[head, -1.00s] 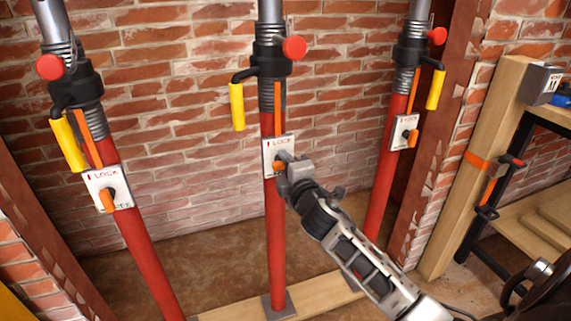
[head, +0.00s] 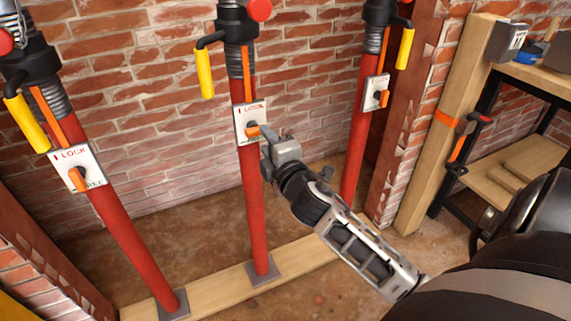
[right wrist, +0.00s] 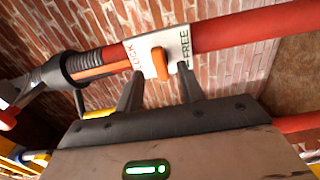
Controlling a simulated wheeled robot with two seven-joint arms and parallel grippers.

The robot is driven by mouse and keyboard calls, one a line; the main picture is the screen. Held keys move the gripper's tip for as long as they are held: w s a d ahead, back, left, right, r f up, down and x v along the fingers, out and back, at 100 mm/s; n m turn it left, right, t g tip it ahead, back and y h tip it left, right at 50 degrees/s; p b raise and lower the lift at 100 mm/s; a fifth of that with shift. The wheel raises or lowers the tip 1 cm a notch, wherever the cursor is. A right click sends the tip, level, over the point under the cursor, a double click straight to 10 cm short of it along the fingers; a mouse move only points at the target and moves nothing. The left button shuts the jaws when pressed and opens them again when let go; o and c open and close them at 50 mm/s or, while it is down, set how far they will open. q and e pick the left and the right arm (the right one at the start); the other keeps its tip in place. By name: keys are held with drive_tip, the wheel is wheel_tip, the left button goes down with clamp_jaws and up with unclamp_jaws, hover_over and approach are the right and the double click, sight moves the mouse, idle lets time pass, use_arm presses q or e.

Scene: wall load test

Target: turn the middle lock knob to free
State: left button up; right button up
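The middle red prop (head: 252,200) stands upright with a white lock plate (head: 243,117) marked LOCK at its top. Its orange middle lock knob (head: 253,131) lies crosswise to the tube in the head view. In the right wrist view the knob (right wrist: 160,64) sits between the words LOCK and FREE, also crosswise to the tube. My right gripper (head: 268,146) is just below and to the right of the knob. In the right wrist view its two fingers (right wrist: 160,88) are apart, with the knob ahead of the gap and nothing held. My left gripper is out of view.
A left prop (head: 125,230) and a right prop (head: 357,150) carry similar plates and orange knobs. A yellow handle (head: 204,73) hangs left of the middle prop. A brick wall (head: 150,130) is behind; a wooden post and bench (head: 515,160) stand at right.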

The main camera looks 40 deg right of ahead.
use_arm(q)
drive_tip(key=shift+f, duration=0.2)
use_arm(e)
drive_tip(key=v, duration=1)
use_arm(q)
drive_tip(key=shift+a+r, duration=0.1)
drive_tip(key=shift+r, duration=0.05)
use_arm(e)
drive_tip(key=shift+a, duration=0.15)
